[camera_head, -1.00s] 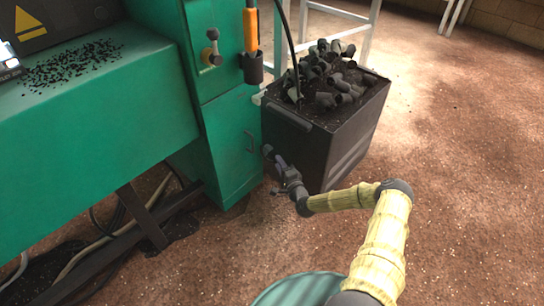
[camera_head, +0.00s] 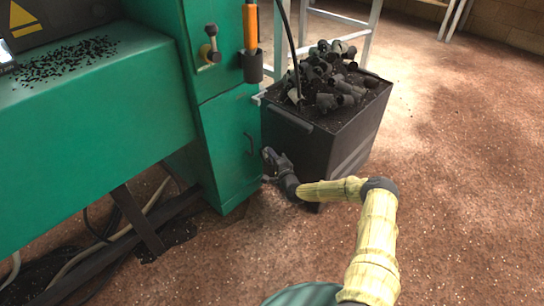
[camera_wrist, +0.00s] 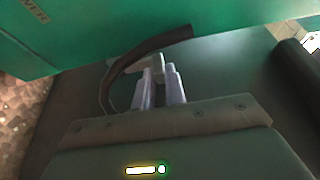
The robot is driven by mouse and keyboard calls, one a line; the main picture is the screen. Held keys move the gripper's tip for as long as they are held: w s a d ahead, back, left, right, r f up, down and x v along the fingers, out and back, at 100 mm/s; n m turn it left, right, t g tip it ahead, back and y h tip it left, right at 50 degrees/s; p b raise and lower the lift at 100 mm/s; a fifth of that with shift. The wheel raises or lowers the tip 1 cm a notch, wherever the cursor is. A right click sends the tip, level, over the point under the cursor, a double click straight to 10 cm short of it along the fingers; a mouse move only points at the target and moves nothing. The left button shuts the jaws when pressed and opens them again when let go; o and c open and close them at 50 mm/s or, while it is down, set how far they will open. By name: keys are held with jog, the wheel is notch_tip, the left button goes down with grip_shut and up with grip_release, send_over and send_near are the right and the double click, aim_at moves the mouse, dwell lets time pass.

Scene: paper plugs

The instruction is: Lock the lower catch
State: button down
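A green cabinet door (camera_head: 228,150) has a dark curved handle (camera_head: 249,143) near its right edge. No part clearly marked as the lower catch can be made out. My gripper (camera_head: 268,156) is low, just right of the door and in front of the black bin. In the wrist view, my gripper's two pale fingers (camera_wrist: 160,88) lie close together with a narrow gap. A dark curved bar (camera_wrist: 140,57) passes by their tips, below a green panel (camera_wrist: 130,30). I cannot tell whether they touch it or hold anything.
The black bin (camera_head: 295,150), heaped with dark pipe pieces, stands right beside the cabinet, close to my arm. A lever with a round knob (camera_head: 210,45) and an orange-handled tool (camera_head: 250,28) are higher on the cabinet. The floor at right (camera_head: 460,180) is clear.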

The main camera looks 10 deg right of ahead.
jog(key=shift+s+a+f+n, duration=0.1)
jog(key=shift+n, duration=0.2)
jog(key=a+n+y+b, duration=0.1)
jog(key=n, duration=0.2)
jog(key=s+f+n+t+y+b, duration=0.1)
jog(key=n, duration=0.2)
jog(key=s+a+f+n+t+y+b, duration=0.1)
jog(key=n, duration=0.2)
jog(key=shift+a+f+b, duration=0.2)
jog(key=shift+a+b, duration=0.15)
jog(key=n+y+b, duration=0.1)
jog(key=n, duration=0.1)
jog(key=f+n+y, duration=0.1)
jog(key=n, duration=0.2)
jog(key=f+n+y+b, duration=0.1)
jog(key=n, duration=0.1)
jog(key=shift+s+a+f+b, duration=0.2)
jog(key=shift+s+a+b, duration=0.1)
jog(key=shift+a, duration=0.1)
jog(key=shift+f+n+g+y+b, duration=0.3)
jog(key=shift+n+y, duration=0.25)
jog(key=shift+n, duration=0.45)
jog(key=shift+f+n+g+y+b, duration=0.2)
jog(key=shift+n+y, duration=0.3)
jog(key=shift+n, duration=0.5)
jog(key=shift+f+n+g+y+b, duration=0.2)
jog(key=shift+f+n+y+b, duration=0.25)
jog(key=shift+n, duration=0.55)
jog(key=shift+r, duration=0.15)
